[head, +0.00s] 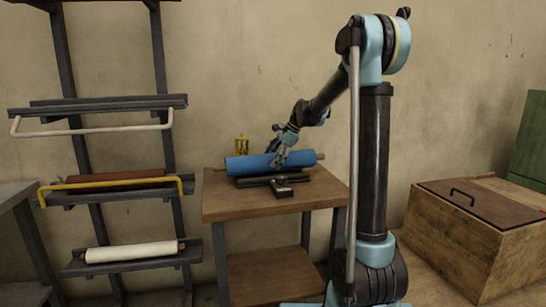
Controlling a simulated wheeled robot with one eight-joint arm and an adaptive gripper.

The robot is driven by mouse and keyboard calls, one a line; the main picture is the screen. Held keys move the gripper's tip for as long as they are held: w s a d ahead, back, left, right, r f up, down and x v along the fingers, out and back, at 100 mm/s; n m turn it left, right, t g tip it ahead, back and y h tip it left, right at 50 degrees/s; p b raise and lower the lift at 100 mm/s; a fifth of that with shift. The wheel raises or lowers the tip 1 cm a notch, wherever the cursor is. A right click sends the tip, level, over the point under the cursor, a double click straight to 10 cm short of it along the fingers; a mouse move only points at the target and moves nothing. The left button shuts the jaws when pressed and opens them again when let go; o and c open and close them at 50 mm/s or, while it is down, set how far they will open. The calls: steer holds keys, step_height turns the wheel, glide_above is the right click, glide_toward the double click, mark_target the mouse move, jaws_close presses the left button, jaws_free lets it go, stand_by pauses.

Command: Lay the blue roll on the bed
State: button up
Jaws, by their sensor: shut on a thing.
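The blue roll (245,165) lies level, left to right, over the wooden table, with a thin wooden core end sticking out at its right. My gripper (280,154) reaches down from the upper right and is shut on the roll near its middle; its fingers are small in the head view. A low black stand (283,190), which looks like the bed, is on the tabletop directly under the roll. The roll hides part of it. I cannot tell whether the roll touches the stand or hangs just above it.
The wooden table (235,207) has clear top around the stand. A small yellow item (242,145) is behind the roll. A dark rack (158,102) at left holds a red-brown roll (115,183) and a cream roll (132,252). A wooden chest (450,240) stands at right.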

steer(key=shift+f, duration=1.05)
steer(key=o, duration=2.1)
steer(key=shift+f, duration=0.1)
steer(key=v, duration=1.2)
steer(key=shift+a, duration=0.15)
steer(key=shift+s, duration=0.15)
steer(key=s+d+f+n+h, duration=0.2)
steer(key=s+d+f+n, duration=0.2)
steer(key=s, duration=0.9)
steer(key=s+d+f+n+t+h, duration=0.1)
steer(key=s+d+f+n, duration=0.4)
steer(key=s, duration=0.8)
steer(key=s+d+f+n+h, duration=0.3)
steer(key=s+d+f, duration=0.6)
steer(key=s+f, duration=0.4)
steer(key=shift+s+n, duration=0.4)
steer(key=shift+n, duration=0.5)
